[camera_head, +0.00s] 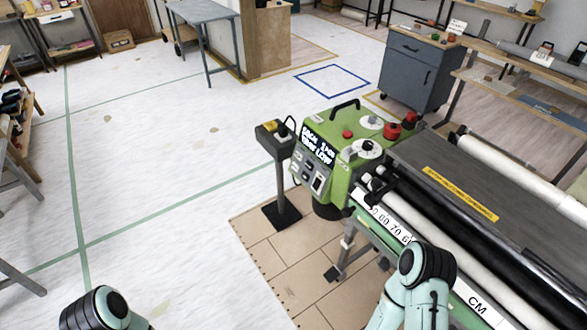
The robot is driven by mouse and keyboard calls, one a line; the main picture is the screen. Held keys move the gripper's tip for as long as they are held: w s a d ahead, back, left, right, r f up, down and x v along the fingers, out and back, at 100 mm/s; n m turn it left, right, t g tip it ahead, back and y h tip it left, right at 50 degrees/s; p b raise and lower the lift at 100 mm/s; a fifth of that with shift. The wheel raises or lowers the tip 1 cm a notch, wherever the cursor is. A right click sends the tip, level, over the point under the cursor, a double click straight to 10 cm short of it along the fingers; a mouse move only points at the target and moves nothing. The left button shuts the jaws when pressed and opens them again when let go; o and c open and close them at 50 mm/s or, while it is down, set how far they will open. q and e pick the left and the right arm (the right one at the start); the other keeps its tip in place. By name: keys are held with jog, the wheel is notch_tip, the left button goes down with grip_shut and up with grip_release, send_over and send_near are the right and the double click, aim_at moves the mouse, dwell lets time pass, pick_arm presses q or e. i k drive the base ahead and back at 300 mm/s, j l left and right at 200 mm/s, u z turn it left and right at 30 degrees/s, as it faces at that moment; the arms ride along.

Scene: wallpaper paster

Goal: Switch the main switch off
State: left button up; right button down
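A green wallpaper pasting machine (340,186) stands right of the middle. Its left end carries a panel (310,176) with a white-lettered sign and small switches. On top are a red button (347,134), white dials (367,148), and red knobs (391,131) at the back. I cannot tell which control is the main switch or its position; the details are too small. Only upper parts of my arms show: the left at the bottom left, the right in front of the machine's rollers. Neither gripper is in view.
A post with a small box (273,135) stands just left of the machine. Long rollers and a dark table (450,175) extend to the right. A grey cabinet (417,72) stands behind. The white floor (160,150) to the left is largely clear.

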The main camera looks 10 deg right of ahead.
aim_at(317, 185)
jog(key=i+j, duration=0.15)
jog(key=i, duration=0.3)
jog(key=i+j+u, duration=0.1)
jog(key=i, duration=0.4)
